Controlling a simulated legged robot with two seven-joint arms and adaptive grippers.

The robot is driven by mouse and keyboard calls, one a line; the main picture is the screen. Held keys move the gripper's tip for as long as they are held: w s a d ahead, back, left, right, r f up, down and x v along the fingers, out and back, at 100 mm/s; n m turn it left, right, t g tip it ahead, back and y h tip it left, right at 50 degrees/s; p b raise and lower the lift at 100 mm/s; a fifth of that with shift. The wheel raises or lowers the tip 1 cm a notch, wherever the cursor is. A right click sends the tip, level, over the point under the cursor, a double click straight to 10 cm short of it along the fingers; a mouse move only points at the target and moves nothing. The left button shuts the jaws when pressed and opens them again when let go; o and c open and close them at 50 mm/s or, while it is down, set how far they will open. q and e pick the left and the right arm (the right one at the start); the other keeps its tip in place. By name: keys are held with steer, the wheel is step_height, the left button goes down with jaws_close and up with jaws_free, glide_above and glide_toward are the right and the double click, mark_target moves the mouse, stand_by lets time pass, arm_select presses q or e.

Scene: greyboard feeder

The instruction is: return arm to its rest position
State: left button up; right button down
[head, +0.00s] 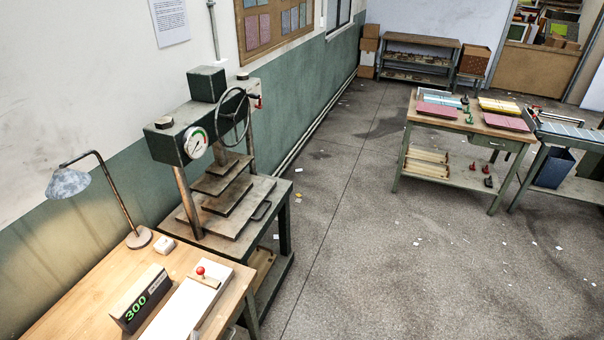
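Neither of my grippers and neither of my arms shows in the head view. On the wooden table (75,301) at the lower left lies a long white board or device (190,305), with a red-knobbed block (202,276) across it. A dark display box (142,297) beside it reads 300 in green. The near end of the table and of the white piece is cut off by the picture's bottom edge.
A green press (182,140) with a handwheel and gauge stands behind the table, next to a desk lamp (68,182). A worktable (415,118) with coloured stacks stands at the back right. The concrete floor (400,260) between is open, with scattered paper scraps.

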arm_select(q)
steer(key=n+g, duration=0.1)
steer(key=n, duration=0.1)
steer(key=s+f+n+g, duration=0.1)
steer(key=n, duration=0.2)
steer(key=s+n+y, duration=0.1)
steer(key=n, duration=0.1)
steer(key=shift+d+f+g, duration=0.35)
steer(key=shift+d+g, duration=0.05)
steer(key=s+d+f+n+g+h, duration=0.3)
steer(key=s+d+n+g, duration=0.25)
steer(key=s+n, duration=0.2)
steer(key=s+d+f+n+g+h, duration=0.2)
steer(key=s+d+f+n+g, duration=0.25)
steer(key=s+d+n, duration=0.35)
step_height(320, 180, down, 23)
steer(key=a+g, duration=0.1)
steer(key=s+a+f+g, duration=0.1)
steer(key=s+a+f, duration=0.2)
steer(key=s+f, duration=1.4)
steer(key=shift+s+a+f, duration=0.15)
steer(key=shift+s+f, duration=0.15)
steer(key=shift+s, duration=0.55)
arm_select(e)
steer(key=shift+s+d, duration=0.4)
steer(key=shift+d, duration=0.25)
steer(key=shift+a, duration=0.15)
